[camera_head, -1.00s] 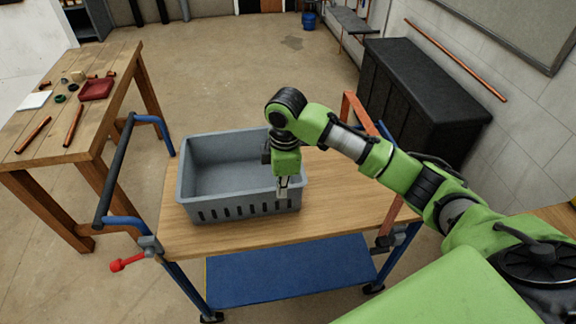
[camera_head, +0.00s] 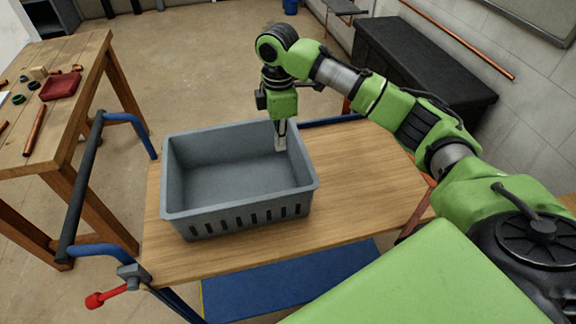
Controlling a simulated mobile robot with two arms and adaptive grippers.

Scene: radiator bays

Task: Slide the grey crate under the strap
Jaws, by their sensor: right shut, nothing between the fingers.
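The grey crate (camera_head: 240,216) is open-topped and looks empty, with a row of slots in its near wall. It stands on the wooden cart top (camera_head: 370,165), toward the cart's left end. The strap (camera_head: 347,105) is an orange-red band near the cart's right end, mostly hidden behind my right arm. The crate is apart from it, to its left. My right gripper (camera_head: 281,143) points down at the crate's far right corner, shut and empty. Its tips overlap the inside of the far wall; I cannot tell if they touch it. My left gripper is not in view.
A blue push-handle frame (camera_head: 85,180) with a red knob (camera_head: 95,299) is at the cart's left end. A wooden workbench (camera_head: 75,105) with small parts stands left. A black chest (camera_head: 420,70) stands beyond the cart. The cart top right of the crate is bare.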

